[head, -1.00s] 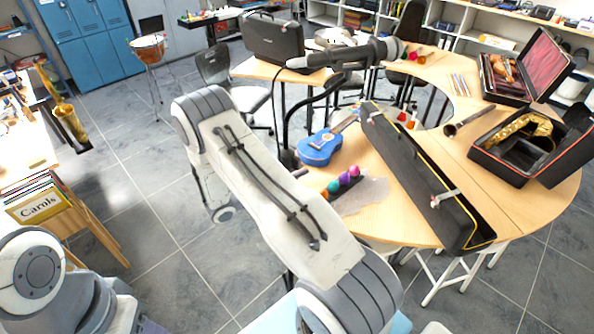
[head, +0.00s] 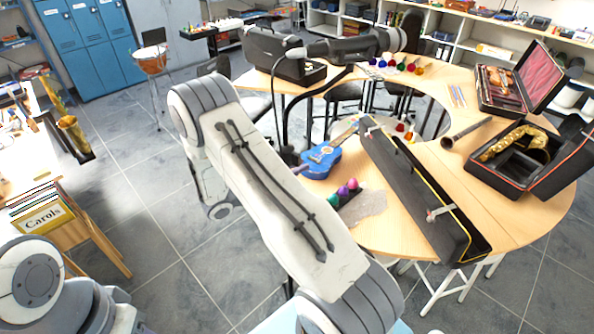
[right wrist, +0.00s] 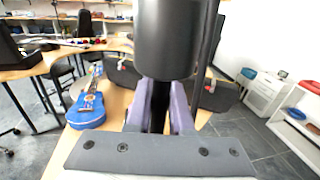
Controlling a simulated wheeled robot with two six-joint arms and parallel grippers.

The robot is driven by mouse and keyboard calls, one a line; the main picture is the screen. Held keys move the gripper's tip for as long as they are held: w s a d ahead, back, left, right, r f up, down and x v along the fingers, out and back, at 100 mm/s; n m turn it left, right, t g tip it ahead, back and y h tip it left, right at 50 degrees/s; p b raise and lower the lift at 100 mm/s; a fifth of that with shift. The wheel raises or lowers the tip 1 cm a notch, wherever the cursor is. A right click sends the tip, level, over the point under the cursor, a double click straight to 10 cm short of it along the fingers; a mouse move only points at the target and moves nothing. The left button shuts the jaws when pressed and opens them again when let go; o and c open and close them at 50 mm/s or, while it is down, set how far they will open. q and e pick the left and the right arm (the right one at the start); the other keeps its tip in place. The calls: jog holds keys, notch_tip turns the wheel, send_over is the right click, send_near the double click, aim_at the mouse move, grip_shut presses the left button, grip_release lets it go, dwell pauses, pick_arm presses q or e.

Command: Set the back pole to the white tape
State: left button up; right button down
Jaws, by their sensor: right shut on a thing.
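The pole assembly is dark. Its thick grey-black bar (head: 350,48) spans the upper middle of the head view, with thinner curved black parts below. In the right wrist view a thick black cylinder (right wrist: 166,38) fills the top centre, above a thinner dark shaft. My right gripper (right wrist: 160,108) is shut on this shaft, a purple-grey finger on each side. In the head view this gripper (head: 291,158) is small and mostly hidden, left of the blue ukulele (head: 321,161). I cannot make out the white tape. My left gripper is not in view; only part of the left arm shows.
The curved table holds a long black case (head: 415,190), open instrument cases (head: 505,95), a dark horn-like instrument (head: 468,132) and coloured shakers (head: 345,190). The ukulele is close to the right gripper. A "Carols" crate (head: 45,218) stands at left. Open floor lies between.

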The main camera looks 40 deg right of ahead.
jog(key=shift+w+r, duration=0.1)
jog(key=shift+r, duration=0.05)
jog(key=c, duration=0.8)
grip_release()
jog(key=a+b, duration=0.1)
jog(key=a, duration=0.2)
jog(key=a+b, duration=0.2)
jog(key=a, duration=0.2)
jog(key=w+a+b, duration=0.1)
jog(key=a+b, duration=0.1)
jog(key=a, duration=0.1)
jog(key=shift+a, duration=0.25)
